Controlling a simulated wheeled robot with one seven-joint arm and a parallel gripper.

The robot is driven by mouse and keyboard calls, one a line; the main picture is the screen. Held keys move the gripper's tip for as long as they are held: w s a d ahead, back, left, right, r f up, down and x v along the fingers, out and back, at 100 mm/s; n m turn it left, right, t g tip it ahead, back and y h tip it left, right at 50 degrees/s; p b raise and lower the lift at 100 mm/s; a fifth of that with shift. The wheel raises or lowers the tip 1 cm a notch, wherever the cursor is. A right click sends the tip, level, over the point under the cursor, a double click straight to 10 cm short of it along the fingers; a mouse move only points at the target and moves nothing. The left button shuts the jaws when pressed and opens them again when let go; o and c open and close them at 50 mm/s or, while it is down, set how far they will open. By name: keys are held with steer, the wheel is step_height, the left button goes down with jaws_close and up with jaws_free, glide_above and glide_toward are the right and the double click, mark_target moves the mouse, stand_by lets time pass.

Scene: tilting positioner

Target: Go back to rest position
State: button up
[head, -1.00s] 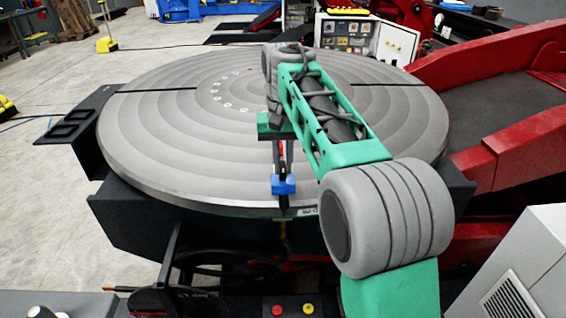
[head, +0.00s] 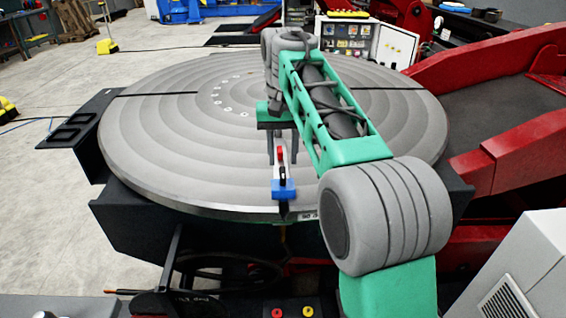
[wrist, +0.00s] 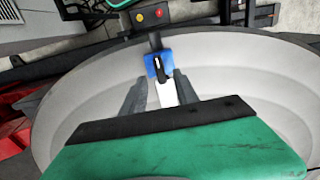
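My gripper (head: 282,152) hangs from my green and grey arm above the front part of the large round grey table (head: 160,150).
A red frame (head: 500,140) rises at the right, and a pale cabinet (head: 525,270) stands at the front right. A dark bracket (head: 75,128) juts out at the table's left. Red and yellow buttons (head: 292,312) are at the front. The table top left of my arm is bare.

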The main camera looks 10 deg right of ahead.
step_height(320, 180, up, 3)
steer(key=shift+r, duration=0.15)
